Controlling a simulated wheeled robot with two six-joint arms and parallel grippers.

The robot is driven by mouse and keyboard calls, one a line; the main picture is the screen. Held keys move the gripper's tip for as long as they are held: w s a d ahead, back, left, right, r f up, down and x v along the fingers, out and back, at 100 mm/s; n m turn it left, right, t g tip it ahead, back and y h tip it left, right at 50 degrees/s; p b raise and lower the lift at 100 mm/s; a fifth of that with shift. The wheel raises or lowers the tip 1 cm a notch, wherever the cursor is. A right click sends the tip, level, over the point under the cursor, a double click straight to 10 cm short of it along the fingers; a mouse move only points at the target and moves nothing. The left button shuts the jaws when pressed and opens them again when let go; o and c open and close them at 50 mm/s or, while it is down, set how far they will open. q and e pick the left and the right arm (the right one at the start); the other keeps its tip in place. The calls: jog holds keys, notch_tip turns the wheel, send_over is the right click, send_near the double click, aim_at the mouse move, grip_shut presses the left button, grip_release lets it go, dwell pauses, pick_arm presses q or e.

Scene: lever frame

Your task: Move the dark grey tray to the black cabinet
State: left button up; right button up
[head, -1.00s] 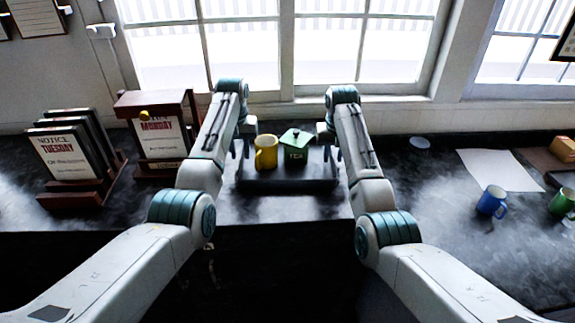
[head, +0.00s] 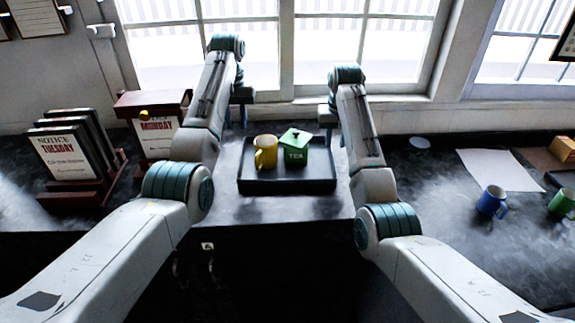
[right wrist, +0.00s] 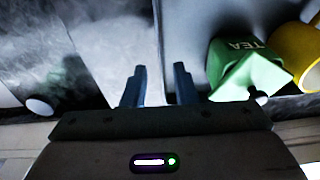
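The dark grey tray (head: 290,187) lies on the counter in the middle of the head view. A yellow mug (head: 265,152) and a green tea tin (head: 295,148) stand in it. My left gripper (head: 237,115) is above the tray's left end, fingers apart and empty. My right gripper (head: 333,132) is above its right end. In the right wrist view, the right gripper (right wrist: 160,86) is open with nothing between its fingers, and the tin (right wrist: 245,72) and mug (right wrist: 300,55) show to the right. I cannot pick out a separate black cabinet.
Framed notices on stands (head: 75,155) are at the left. A white sheet (head: 498,170), a blue mug (head: 492,201) and a green mug (head: 563,202) are on the right. The window wall is behind the counter.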

notch_tip(320, 180, up, 6)
jog(key=shift+s, duration=0.4)
